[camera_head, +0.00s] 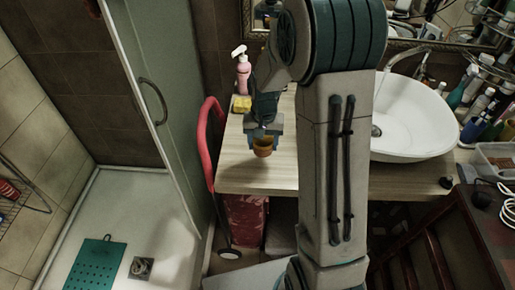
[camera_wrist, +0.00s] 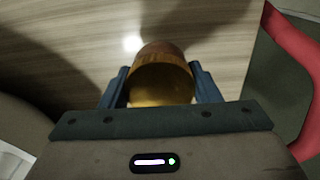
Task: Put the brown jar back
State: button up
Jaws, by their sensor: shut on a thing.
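The brown jar (camera_head: 263,147) is small, orange-brown and open at one end. My gripper (camera_head: 263,136) is shut on it, over the front left part of the wooden counter (camera_head: 258,179). In the wrist view the jar (camera_wrist: 162,75) sits between the two blue fingers of my gripper (camera_wrist: 162,88), with its open mouth and yellowish inside facing the camera. I cannot tell whether its far end touches the counter.
A pink pump bottle (camera_head: 243,72) and a yellow sponge (camera_head: 241,104) stand at the counter's back left. A red curved object (camera_head: 204,140) is beside the left edge. A white basin (camera_head: 415,120) and several bottles (camera_head: 480,105) are to the right.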

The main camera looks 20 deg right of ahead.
aim_at(258, 159)
jog(key=shift+w+a+f, duration=0.45)
jog(key=shift+w+a, duration=0.1)
jog(key=shift+f+p, duration=0.55)
jog(key=shift+f, duration=1.5)
jog(key=shift+f, duration=0.2)
jog(key=o, duration=1.1)
